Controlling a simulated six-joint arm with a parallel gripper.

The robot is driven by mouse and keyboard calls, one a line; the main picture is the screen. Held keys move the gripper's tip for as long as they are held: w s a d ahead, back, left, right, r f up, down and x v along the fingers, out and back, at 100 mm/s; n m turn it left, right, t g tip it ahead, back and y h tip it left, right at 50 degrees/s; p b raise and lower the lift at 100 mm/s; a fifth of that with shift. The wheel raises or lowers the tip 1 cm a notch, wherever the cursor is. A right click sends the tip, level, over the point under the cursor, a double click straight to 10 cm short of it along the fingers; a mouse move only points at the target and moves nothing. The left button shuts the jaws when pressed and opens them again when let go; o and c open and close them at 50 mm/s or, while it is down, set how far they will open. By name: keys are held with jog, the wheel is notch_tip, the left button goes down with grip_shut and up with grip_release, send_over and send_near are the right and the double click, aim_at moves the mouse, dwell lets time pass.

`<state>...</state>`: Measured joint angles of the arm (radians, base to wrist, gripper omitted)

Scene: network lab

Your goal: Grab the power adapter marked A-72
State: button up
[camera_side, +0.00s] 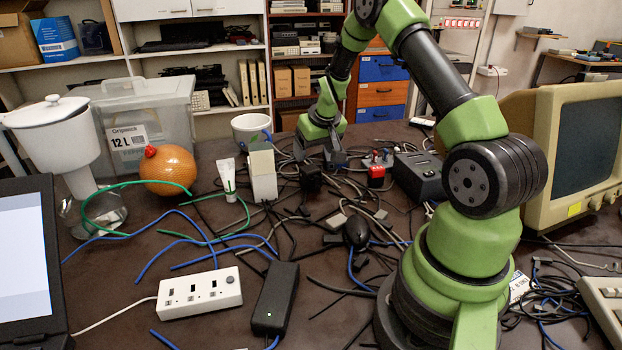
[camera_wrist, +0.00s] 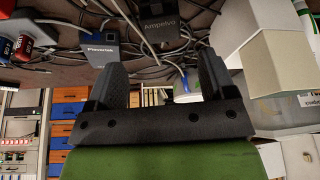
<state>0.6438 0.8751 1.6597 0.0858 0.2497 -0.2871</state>
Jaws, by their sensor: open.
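No A-72 marking is legible in either view. In the wrist view, a dark adapter reading roughly "Ampelvo" (camera_wrist: 157,27) lies beyond and between my fingertips. Another dark adapter reading roughly "Panasonik" (camera_wrist: 102,46) lies to its left, near the left finger. In the side view, a small black cube-shaped adapter (camera_side: 311,177) lies among cables just in front of my gripper (camera_side: 319,156). A long black power brick (camera_side: 275,298) lies at the front. My gripper is open and empty, low over the cables; its fingers also show in the wrist view (camera_wrist: 160,78).
A cream box (camera_side: 263,176) stands left of my gripper, with a white mug (camera_side: 251,130) behind. A red-and-black item (camera_side: 377,172) and a black box (camera_side: 420,176) lie right. A white power strip (camera_side: 199,292) is in front. Tangled cables cover the middle; the front-left table is clearer.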

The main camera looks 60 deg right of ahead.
aim_at(311, 169)
jog(key=x, duration=0.3)
jog(key=shift+f, duration=0.15)
jog(key=shift+s+a+f+x, duration=0.1)
jog(key=shift+s+a+x, duration=0.05)
jog(key=shift+x, duration=0.75)
jog(key=shift+s+a+f+x, duration=0.1)
jog(key=shift+s+a+x, duration=0.05)
jog(key=shift+x, duration=0.8)
jog(key=shift+s+a+f+x, duration=0.1)
jog(key=shift+s+x, duration=0.05)
jog(key=shift+x, duration=0.75)
jog(key=shift+r, duration=0.1)
jog(key=shift+c, duration=0.4)
jog(key=c, duration=1)
